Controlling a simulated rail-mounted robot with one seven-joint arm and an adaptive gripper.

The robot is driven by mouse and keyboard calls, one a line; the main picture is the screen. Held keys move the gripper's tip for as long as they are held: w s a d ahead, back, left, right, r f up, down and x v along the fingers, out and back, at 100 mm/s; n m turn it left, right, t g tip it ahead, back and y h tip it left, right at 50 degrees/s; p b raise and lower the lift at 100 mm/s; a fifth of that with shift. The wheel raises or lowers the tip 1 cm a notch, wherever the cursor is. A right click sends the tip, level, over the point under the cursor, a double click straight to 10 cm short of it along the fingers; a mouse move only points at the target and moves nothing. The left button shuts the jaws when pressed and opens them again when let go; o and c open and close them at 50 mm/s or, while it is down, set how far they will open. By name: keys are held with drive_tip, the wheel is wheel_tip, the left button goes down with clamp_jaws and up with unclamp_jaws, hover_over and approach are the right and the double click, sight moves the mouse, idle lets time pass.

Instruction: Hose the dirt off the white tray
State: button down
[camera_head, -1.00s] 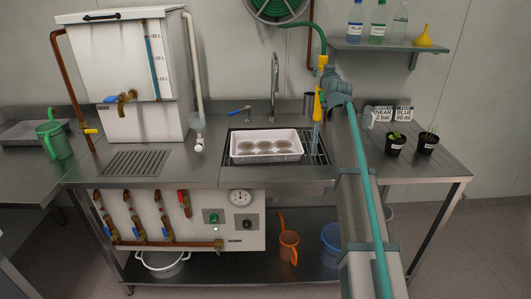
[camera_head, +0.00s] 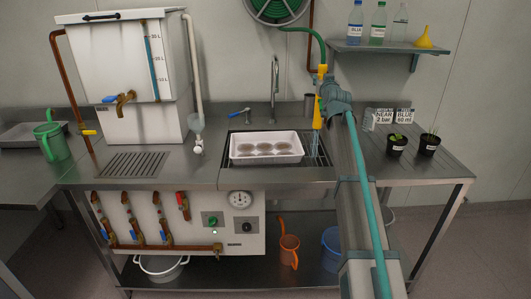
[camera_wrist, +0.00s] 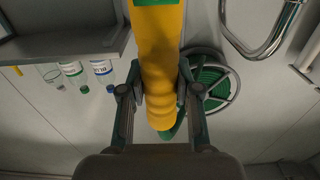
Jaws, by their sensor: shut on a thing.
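The white tray (camera_head: 237,158) lies in the sink area in the middle of the bench, with three brown dirt patches (camera_head: 266,148) on its floor. My gripper (camera_head: 325,97) is to the right of the tray and above it, shut on the yellow hose nozzle (camera_head: 317,112). The nozzle points down, and a pale blue streak shows below it, right of the tray. The wrist view shows both fingers around the yellow nozzle body (camera_wrist: 160,75). The green hose (camera_head: 318,45) runs from the nozzle's top to the reel (camera_head: 277,8) on the wall.
A tap (camera_head: 275,80) stands behind the tray. A white tank (camera_head: 125,65) is at the left. A shelf (camera_head: 385,46) with bottles and a yellow funnel is at the upper right. Two potted plants (camera_head: 397,145) and label cards stand on the right bench.

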drive_tip(key=shift+a+r, duration=0.1)
drive_tip(key=shift+a, duration=0.05)
drive_tip(key=a, duration=1.2)
drive_tip(key=shift+s+p, duration=0.35)
idle(0.6)
drive_tip(key=shift+w, duration=0.1)
drive_tip(key=shift+w, duration=0.4)
idle(1.4)
drive_tip(key=shift+w+d, duration=0.25)
drive_tip(key=shift+w, duration=0.65)
drive_tip(key=shift+w+d, duration=0.2)
drive_tip(key=shift+w, duration=0.65)
drive_tip(key=shift+w+d, duration=0.25)
drive_tip(key=shift+w, duration=0.65)
drive_tip(key=shift+s, duration=0.2)
